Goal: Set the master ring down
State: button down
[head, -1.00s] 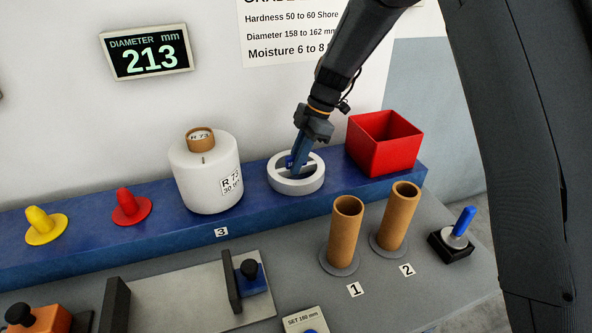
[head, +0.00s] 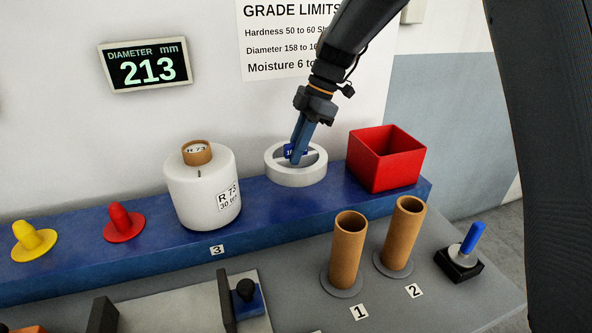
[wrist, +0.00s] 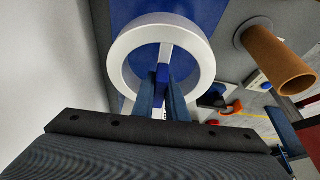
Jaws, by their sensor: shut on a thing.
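The master ring (head: 297,176) is a white ring with a bar across its middle and a small blue labelled grip. It is at the blue shelf (head: 268,219), between the white bobbin and the red bin. My gripper (head: 297,155) reaches down into it and is shut on the blue grip. In the wrist view the ring (wrist: 124,62) shows beyond my two fingers (wrist: 162,82), which close on the blue grip at the bar. Whether the ring's underside touches the shelf I cannot tell.
A white bobbin (head: 203,190) marked R 73 stands left of the ring, and a red bin (head: 385,165) right of it. Two brown tubes (head: 346,250) (head: 403,235) stand in front. Yellow (head: 31,240) and red (head: 123,223) cones sit on the shelf at left.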

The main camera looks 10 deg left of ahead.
jog(key=shift+r, duration=1.05)
